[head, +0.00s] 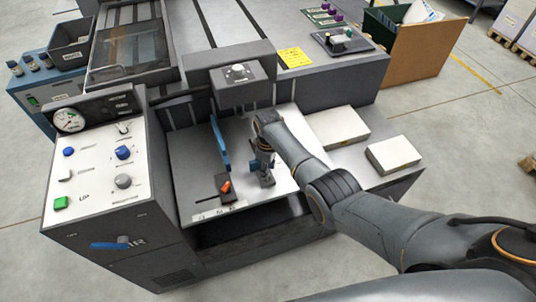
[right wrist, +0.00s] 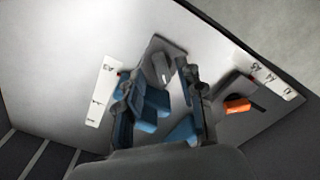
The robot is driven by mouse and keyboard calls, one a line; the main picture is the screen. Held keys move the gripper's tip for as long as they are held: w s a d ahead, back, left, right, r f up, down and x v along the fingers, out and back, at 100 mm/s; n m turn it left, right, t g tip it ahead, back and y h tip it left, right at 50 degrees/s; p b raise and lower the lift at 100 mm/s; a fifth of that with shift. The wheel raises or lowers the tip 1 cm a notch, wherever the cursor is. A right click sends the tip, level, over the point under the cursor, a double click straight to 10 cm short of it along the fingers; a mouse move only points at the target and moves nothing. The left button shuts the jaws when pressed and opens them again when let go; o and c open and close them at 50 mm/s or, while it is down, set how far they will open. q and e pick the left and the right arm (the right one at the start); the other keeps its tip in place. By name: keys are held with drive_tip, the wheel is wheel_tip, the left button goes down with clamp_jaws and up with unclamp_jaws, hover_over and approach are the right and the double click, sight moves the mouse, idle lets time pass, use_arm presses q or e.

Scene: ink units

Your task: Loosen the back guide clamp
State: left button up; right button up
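A side guide clamp with an orange lever (head: 225,187) stands on the white feed table (head: 190,155), beside an upright blue guide plate (head: 219,142). The orange lever also shows in the right wrist view (right wrist: 237,106). My right gripper (head: 262,158) reaches down over the table to the right of the blue plate. In the right wrist view its two fingers (right wrist: 160,88) stand apart, with blue parts and a grey clamp piece (right wrist: 160,68) between and beyond them. Contact cannot be told. The arm and fingers partly hide this second clamp. My left gripper is out of view.
A control panel (head: 100,150) with gauge and knobs stands left of the feed table. A grey overhead housing (head: 238,88) is just behind the gripper. Paper stacks (head: 338,126) (head: 393,155) lie to the right. Size labels (right wrist: 101,92) run along the table edges.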

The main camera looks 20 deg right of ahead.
wheel_tip(320, 180, up, 10)
drive_tip(key=shift+f, duration=0.15)
idle(0.6)
drive_tip(key=s+f+m, duration=0.2)
drive_tip(key=s+f, duration=0.3)
drive_tip(key=s, duration=0.4)
drive_tip(key=s+d+r+m+t, duration=0.2)
drive_tip(key=s+r+m, duration=0.15)
drive_tip(key=s, duration=0.85)
drive_tip(key=s+d+r+m+t, duration=0.15)
drive_tip(key=s+r, duration=0.25)
drive_tip(key=s, duration=0.8)
wheel_tip(320, 180, down, 28)
drive_tip(key=s+g, duration=0.1)
drive_tip(key=s, duration=0.1)
drive_tip(key=s+d+f+g, duration=0.1)
drive_tip(key=s+d+f, duration=0.1)
drive_tip(key=s+f, duration=1.2)
drive_tip(key=shift+s+d+f, duration=0.25)
drive_tip(key=shift+s, duration=0.95)
